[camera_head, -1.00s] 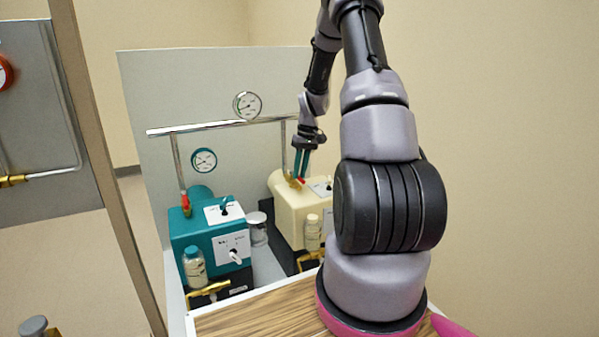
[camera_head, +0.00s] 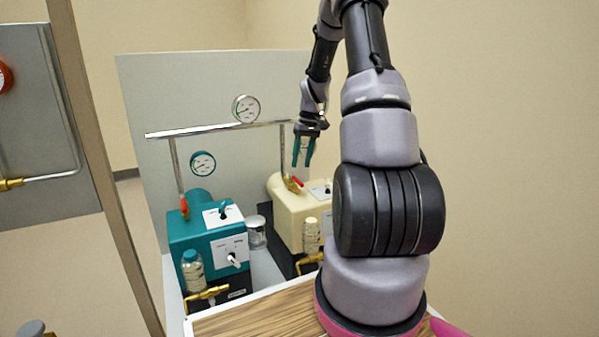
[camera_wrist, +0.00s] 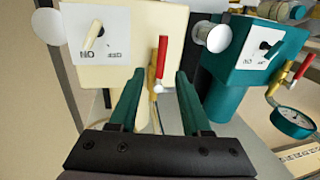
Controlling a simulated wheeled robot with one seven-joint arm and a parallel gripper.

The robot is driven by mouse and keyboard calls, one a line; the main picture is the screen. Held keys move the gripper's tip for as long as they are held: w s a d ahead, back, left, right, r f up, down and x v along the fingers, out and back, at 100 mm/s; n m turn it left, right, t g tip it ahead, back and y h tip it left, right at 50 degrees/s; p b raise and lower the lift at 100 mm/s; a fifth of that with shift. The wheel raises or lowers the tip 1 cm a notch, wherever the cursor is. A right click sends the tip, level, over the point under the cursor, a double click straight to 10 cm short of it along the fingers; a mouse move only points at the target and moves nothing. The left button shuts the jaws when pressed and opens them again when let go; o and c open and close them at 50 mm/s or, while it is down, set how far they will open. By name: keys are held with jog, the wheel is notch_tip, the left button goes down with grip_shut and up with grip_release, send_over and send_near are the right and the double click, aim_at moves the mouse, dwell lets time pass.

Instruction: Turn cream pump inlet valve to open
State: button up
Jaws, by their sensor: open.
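The cream pump (camera_head: 290,208) stands right of the teal pump in the head view and at the left in the wrist view (camera_wrist: 150,30). Its inlet valve has a brass body (camera_head: 291,187) and a red lever (camera_head: 297,182), below the vertical pipe. The lever slants across the pipe line in the head view. In the wrist view the red lever (camera_wrist: 162,58) points up the picture from the brass body (camera_wrist: 158,88). My gripper (camera_head: 302,165) is open and empty, just above the lever. In the wrist view the valve shows between my teal fingers (camera_wrist: 158,88), apparently untouched.
The teal pump (camera_head: 205,243) has its own red-levered valve (camera_head: 184,208). A horizontal pipe (camera_head: 215,129) with a gauge (camera_head: 246,108) runs behind. A wooden surface (camera_head: 262,318) in front is clear.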

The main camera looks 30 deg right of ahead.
jog(key=shift+d+r, duration=0.15)
jog(key=shift+r, duration=0.75)
jog(key=shift+d+r, duration=0.2)
jog(key=shift+r, duration=0.75)
jog(key=shift+d+r, duration=0.15)
jog(key=shift+r, duration=0.75)
jog(key=s+a+r+m+t+h, duration=0.1)
jog(key=s+a+r+t, duration=0.1)
jog(key=s+a+r, duration=0.55)
jog(key=s+a+r+m+t, duration=0.1)
jog(key=s+a+r, duration=0.35)
jog(key=r, duration=0.55)
jog(key=s+a+r+m+t, duration=0.1)
jog(key=s+a+r+t, duration=0.1)
jog(key=s, duration=0.6)
jog(key=s+a+r+m+t, duration=0.1)
jog(key=s+a+r+t, duration=0.1)
jog(key=s+a, duration=0.3)
jog(key=s, duration=0.2)
jog(key=shift+s+y, duration=0.35)
jog(key=shift+y, duration=0.05)
